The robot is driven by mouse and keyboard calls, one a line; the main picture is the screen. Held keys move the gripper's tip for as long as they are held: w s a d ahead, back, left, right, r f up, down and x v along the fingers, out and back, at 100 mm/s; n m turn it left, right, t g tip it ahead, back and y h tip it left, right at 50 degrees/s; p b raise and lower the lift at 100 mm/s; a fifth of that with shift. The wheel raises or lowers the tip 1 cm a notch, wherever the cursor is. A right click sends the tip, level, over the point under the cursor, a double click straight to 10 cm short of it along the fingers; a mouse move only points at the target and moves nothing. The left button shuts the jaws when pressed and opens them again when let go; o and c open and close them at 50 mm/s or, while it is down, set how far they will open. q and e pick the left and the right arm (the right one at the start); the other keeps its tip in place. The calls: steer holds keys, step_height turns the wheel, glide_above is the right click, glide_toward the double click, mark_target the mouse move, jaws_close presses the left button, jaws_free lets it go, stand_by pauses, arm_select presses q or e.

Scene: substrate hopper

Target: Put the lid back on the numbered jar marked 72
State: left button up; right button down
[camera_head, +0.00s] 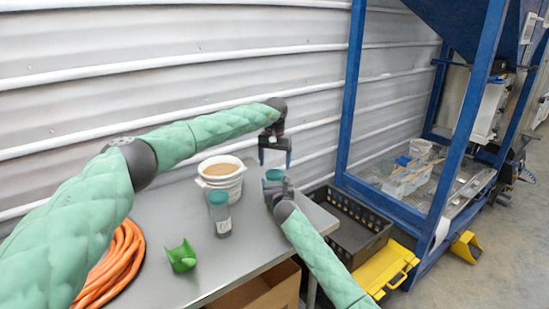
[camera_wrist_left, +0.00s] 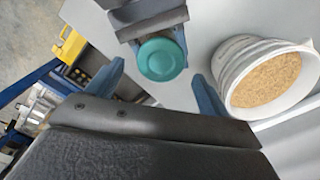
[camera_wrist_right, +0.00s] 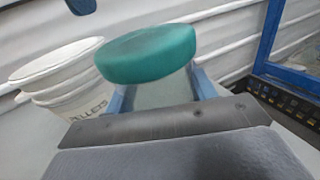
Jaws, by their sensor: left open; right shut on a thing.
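A clear jar with a teal lid (camera_head: 275,174) on top is held in my right gripper (camera_head: 274,185) above the right part of the table. In the right wrist view the teal lid (camera_wrist_right: 147,53) sits over the clear jar body (camera_wrist_right: 160,93) between the fingers; no number shows. My left gripper (camera_head: 275,160) is open and empty just above this lid. In the left wrist view the lid (camera_wrist_left: 160,59) lies beyond and between the open fingers. A second jar (camera_head: 222,226) with a teal lid stands on the table to the left; its label is too small to read.
A white bucket of pellets (camera_head: 220,184) stands behind the second jar, close to my left gripper. A green scoop (camera_head: 182,257) and a coiled orange hose (camera_head: 118,262) lie on the grey table (camera_head: 215,268). A black crate (camera_head: 350,228) and blue frame (camera_head: 352,95) are at the right.

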arm_select(q)
steer(key=shift+s+d, duration=0.1)
steer(key=shift+d, duration=0.3)
steer(key=shift+d+r+h, duration=0.2)
steer(key=shift+r+h, duration=0.1)
steer(key=shift+r+n, duration=0.15)
steer(key=shift+n, duration=0.55)
steer(key=n, duration=0.3)
steer(key=r+n, duration=0.1)
steer(key=n, duration=0.1)
steer(key=shift+n, duration=0.4)
steer(key=n, duration=0.5)
steer(key=shift+w+r, duration=0.2)
steer(key=shift+r, duration=0.1)
steer(key=n, duration=0.7)
steer(key=shift+a+r, duration=0.2)
steer(key=shift+r, duration=0.1)
steer(key=n, duration=0.7)
steer(key=shift+a+r, duration=0.15)
steer(key=n, duration=0.4)
steer(key=shift+a, duration=0.15)
steer(key=n, duration=0.4)
steer(key=shift+a, duration=0.1)
steer(key=n, duration=0.8)
